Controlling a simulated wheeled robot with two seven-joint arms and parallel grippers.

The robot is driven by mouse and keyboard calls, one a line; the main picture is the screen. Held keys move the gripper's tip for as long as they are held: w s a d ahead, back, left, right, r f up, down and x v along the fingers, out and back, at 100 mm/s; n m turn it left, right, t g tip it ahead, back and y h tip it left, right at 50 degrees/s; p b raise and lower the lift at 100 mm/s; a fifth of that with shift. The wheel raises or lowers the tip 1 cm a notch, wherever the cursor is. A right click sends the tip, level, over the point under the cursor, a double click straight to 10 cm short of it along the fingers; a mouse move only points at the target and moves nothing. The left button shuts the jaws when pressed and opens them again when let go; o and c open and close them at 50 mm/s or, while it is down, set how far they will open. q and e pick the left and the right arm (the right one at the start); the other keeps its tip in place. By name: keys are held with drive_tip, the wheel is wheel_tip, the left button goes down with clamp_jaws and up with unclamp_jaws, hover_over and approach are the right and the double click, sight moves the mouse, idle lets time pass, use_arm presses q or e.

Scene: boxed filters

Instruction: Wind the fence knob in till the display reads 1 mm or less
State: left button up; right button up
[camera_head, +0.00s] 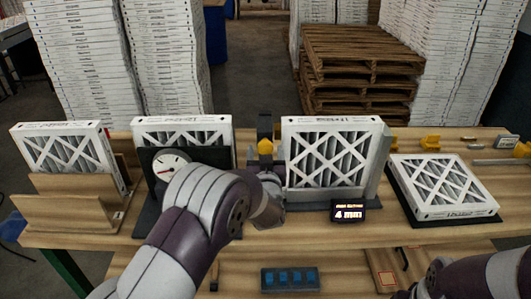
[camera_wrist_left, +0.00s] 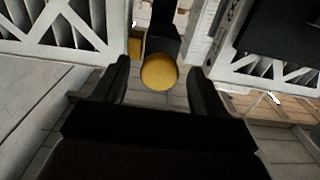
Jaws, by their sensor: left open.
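A round yellow knob (camera_wrist_left: 159,72) shows in the left wrist view on a dark post. My left gripper (camera_wrist_left: 160,66) is open, with one dark finger on each side of the knob. I cannot tell whether either finger touches it. In the head view, a yellow part (camera_head: 265,147) shows between two upright filters, just beyond my left wrist, which hides what is below it. The small display (camera_head: 348,214) reads 4 mm. My right gripper is not in view; only part of my right arm shows at the lower right.
A boxed filter (camera_head: 330,155) stands right of the yellow part, another (camera_head: 185,127) behind a dial gauge (camera_head: 170,167) to its left. A filter (camera_head: 65,150) leans in a wooden rack at far left; one (camera_head: 437,186) lies on a dark pad at right.

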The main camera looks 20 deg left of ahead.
use_arm(q)
drive_tip(key=c, duration=1.1)
drive_tip(key=shift+o, duration=0.2)
